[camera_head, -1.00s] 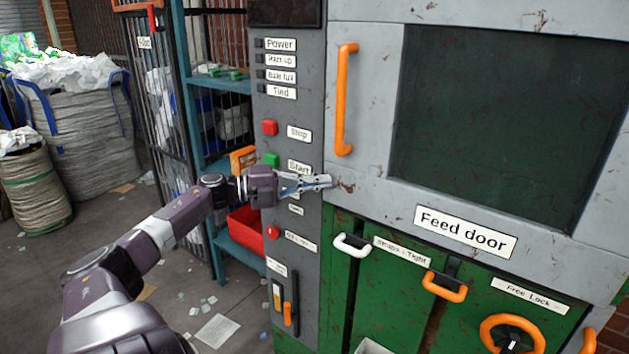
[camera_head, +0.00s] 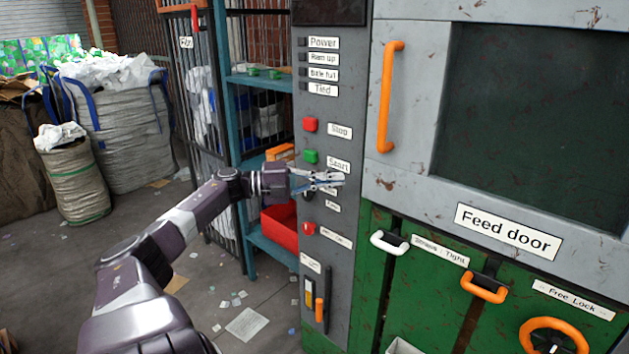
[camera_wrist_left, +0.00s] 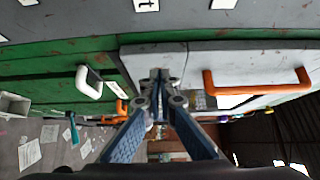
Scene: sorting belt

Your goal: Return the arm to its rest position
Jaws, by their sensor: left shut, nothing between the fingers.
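My left gripper (camera_head: 322,181) is shut and empty. In the head view it is in front of the grey control panel (camera_head: 338,258), just below the green Start button (camera_head: 310,156) and its label. Whether it touches the panel cannot be told. In the left wrist view the closed fingers (camera_wrist_left: 158,78) point toward the machine front, with the white handle (camera_wrist_left: 89,82) to their left and an orange handle (camera_wrist_left: 258,92) to their right. My left arm reaches in from the lower left. My right gripper is not in view.
The feed door (camera_head: 410,190) with its orange handle (camera_head: 387,97) is on the right. A blue shelf (camera_head: 256,82) with a red bin (camera_head: 280,227) stands behind my arm. Filled sacks (camera_head: 122,130) stand at the left. The floor between has scattered scraps.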

